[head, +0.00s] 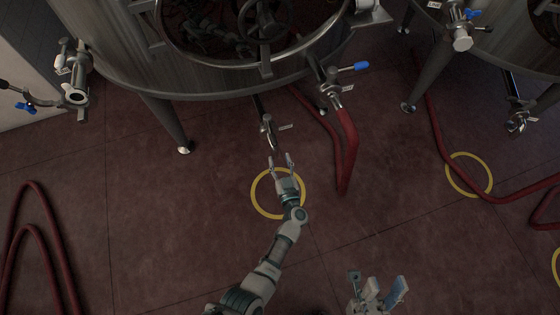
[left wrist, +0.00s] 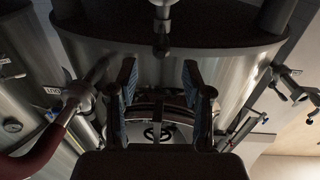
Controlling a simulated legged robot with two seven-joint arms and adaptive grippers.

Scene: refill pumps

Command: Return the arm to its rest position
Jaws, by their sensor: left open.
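My left arm reaches up from the bottom of the head view. Its gripper (head: 281,160) is open and empty, just below a small metal valve (head: 268,127) under the large steel tank (head: 120,45). In the left wrist view, the two fingers of this gripper (left wrist: 160,88) stand apart with nothing between them, and the tank's underside lies beyond. My right gripper (head: 377,286) is at the bottom edge of the head view. Its fingers are apart, with nothing visible between them.
A red hose (head: 347,150) hangs from a blue-handled valve (head: 345,68) right of my left gripper. A yellow floor ring (head: 255,205) lies beneath that gripper. Another tank stands at upper right, and more red hose (head: 35,190) lies at left.

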